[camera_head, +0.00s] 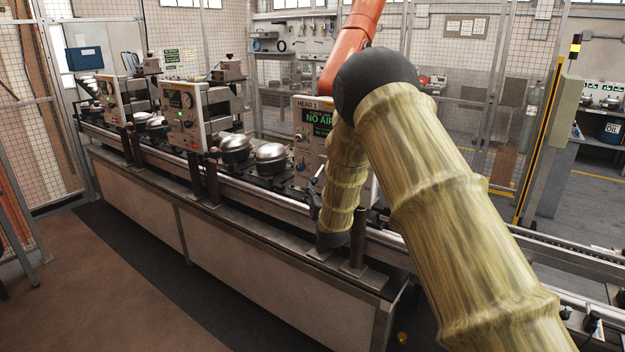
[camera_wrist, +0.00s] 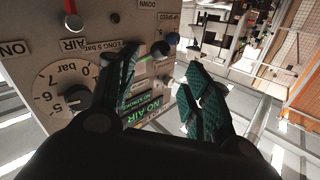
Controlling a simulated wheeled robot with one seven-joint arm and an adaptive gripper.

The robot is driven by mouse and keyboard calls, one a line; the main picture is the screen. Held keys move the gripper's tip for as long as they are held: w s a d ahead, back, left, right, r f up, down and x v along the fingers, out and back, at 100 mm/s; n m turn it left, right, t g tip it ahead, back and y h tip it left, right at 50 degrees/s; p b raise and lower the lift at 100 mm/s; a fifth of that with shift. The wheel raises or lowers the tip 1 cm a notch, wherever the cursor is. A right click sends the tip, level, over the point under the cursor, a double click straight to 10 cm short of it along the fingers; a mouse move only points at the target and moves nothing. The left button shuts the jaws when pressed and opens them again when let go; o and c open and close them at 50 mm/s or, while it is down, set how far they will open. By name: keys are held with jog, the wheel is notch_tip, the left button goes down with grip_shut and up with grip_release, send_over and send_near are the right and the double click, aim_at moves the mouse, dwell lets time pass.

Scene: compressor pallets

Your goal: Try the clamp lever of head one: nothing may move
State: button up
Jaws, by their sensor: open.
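The head one station (camera_head: 308,118) stands on the line, with "HEAD 1" and a green "NO AIR" sign; my arm covers much of its right side. I cannot tell which part is the clamp lever. I cannot tell whether a finger touches the panel.
Metal domes (camera_head: 236,148) sit on the conveyor left of head one. More test stations (camera_head: 185,115) stand farther left. The conveyor's steel front (camera_head: 230,240) runs along the near side, with open floor (camera_head: 130,290) before it. Mesh fencing (camera_head: 455,70) stands behind.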

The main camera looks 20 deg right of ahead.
aim_at(315, 182)
jog(key=w+p, duration=0.1)
jog(key=w, duration=0.2)
jog(key=w+d+p, duration=0.1)
jog(key=w, duration=0.2)
jog(key=w+p, duration=0.2)
jog(key=w, duration=0.2)
jog(key=shift+d+f, duration=0.1)
jog(key=shift+d, duration=0.1)
grip_shut()
